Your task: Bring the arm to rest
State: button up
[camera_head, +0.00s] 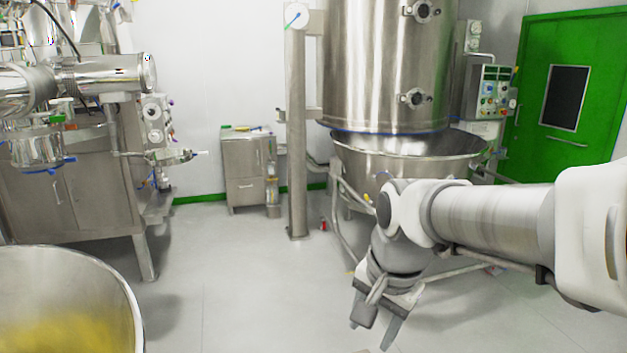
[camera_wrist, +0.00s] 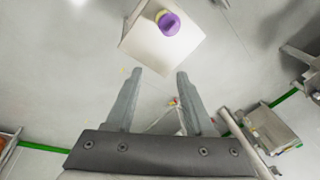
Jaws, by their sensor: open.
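My gripper (camera_head: 375,335) hangs from my arm at the lower right of the head view, pointing down over the floor. In the wrist view my gripper (camera_wrist: 158,75) shows two grey fingers spread apart with nothing between them. My arm reaches in from the right edge and bends down at the wrist, in front of the large steel vessel (camera_head: 385,60).
A steel bowl with yellow powder (camera_head: 70,335) stands at lower left. Steel machinery (camera_head: 75,170) fills the left. A small cabinet (camera_head: 247,170) is at the back wall, a green door (camera_head: 570,90) at right. The wrist view shows a purple-topped item (camera_wrist: 168,23) on a pale square surface (camera_wrist: 150,45). The middle floor is clear.

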jog(key=s+d+r+n+t+p, duration=0.3)
jog(key=s+r+n, duration=0.4)
jog(key=s, duration=0.3)
jog(key=shift+s+d+n+h+p, duration=0.35)
jog(key=shift+d+p, duration=0.25)
jog(key=shift+d, duration=0.5)
jog(key=shift+d+r, duration=0.1)
